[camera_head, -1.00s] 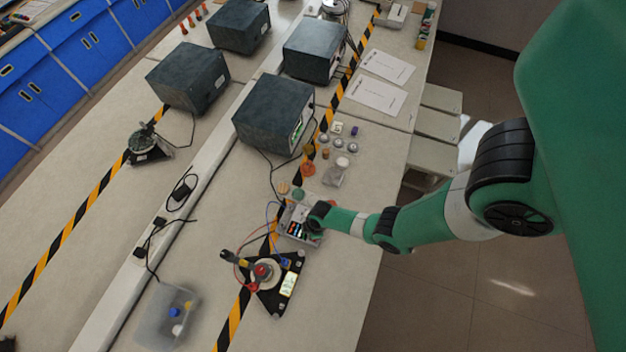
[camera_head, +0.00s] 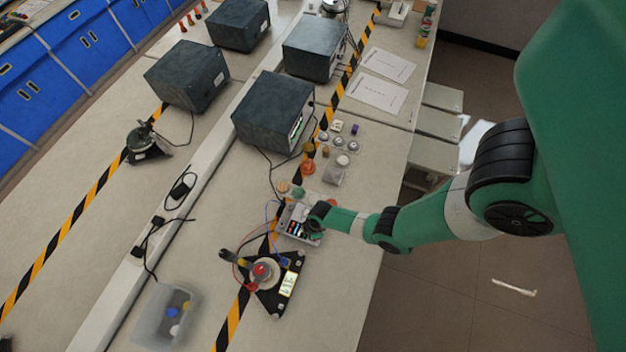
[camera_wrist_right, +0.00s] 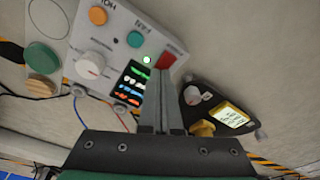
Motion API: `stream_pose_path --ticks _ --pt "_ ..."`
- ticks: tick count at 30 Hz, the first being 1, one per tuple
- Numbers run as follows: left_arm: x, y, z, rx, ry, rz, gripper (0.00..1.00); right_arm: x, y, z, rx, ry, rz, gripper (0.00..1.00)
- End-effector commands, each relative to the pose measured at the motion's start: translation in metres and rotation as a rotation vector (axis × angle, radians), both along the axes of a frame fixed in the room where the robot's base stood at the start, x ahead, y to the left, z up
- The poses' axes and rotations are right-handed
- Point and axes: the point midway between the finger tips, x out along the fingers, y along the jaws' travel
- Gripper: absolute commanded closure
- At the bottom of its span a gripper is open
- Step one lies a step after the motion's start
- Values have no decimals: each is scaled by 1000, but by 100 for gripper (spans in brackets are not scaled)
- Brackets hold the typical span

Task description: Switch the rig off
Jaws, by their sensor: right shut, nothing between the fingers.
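The rig's pale control box (camera_head: 301,222) sits on the bench beside a black triangular base (camera_head: 281,298) with a red-topped round hub (camera_head: 262,270). In the right wrist view the box (camera_wrist_right: 112,60) has orange and teal buttons, a white dial (camera_wrist_right: 90,65), a dark panel with coloured marks, a lit green lamp (camera_wrist_right: 147,60) and a red switch (camera_wrist_right: 172,59). My right gripper (camera_wrist_right: 157,73) is shut and empty, its tips close to the lamp and red switch. I cannot tell whether they touch. In the head view, my right gripper (camera_head: 312,218) partly hides the box.
A clear bin (camera_head: 152,313) with small items stands at the lower left. A dark instrument case (camera_head: 272,112) and several small jars and discs lie beyond the box. Red and blue wires run near the box. The bench to its right is mostly clear.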

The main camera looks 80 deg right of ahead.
Motion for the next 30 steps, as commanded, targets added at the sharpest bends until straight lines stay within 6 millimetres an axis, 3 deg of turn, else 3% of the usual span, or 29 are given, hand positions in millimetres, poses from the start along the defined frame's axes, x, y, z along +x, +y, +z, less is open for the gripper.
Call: stream_pose_path --ticks 10,30 --pt "0 0 1 0 0 0 50 0 0 1 0 1 0 100" --pt "0 0 62 0 0 0 50 0 0 64 0 0 0 100"
